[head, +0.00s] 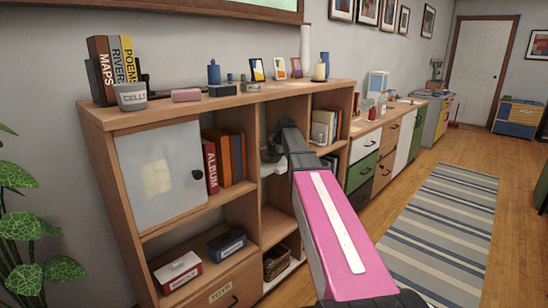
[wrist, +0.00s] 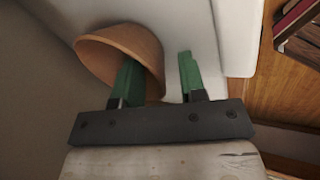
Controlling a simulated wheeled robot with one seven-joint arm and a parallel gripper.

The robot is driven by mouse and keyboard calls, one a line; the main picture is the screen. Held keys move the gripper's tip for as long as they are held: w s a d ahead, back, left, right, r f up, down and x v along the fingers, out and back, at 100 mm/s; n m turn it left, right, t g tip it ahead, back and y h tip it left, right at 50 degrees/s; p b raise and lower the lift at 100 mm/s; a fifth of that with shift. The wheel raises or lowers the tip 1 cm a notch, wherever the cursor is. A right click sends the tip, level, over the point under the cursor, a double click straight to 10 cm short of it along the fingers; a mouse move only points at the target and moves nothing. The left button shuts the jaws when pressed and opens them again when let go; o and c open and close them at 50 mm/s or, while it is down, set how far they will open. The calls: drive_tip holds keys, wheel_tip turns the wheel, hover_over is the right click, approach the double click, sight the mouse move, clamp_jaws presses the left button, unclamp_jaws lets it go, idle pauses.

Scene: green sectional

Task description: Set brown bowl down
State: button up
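The brown bowl (wrist: 95,50) shows in the wrist view, tilted in the picture, with its opening toward my gripper. It lies against a white surface (wrist: 230,40). My gripper (wrist: 158,60) has two green fingers spread apart. The left finger overlaps the bowl's opening; the right one stands outside the rim, with a visible gap between rim and finger. I cannot tell whether the left finger touches the bowl. In the head view my gripper (head: 273,150) reaches into the middle bay of the wooden shelf unit (head: 215,110). I cannot make out the bowl there.
Books (head: 225,158) stand left of my gripper, beside a white cabinet door (head: 160,175). A basket (head: 275,262) sits in the bay below. Small items and picture frames line the unit's top. A striped rug (head: 440,225) lies on open floor at right.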

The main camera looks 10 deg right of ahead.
drive_tip(key=shift+r, duration=0.1)
drive_tip(key=v, duration=1.2)
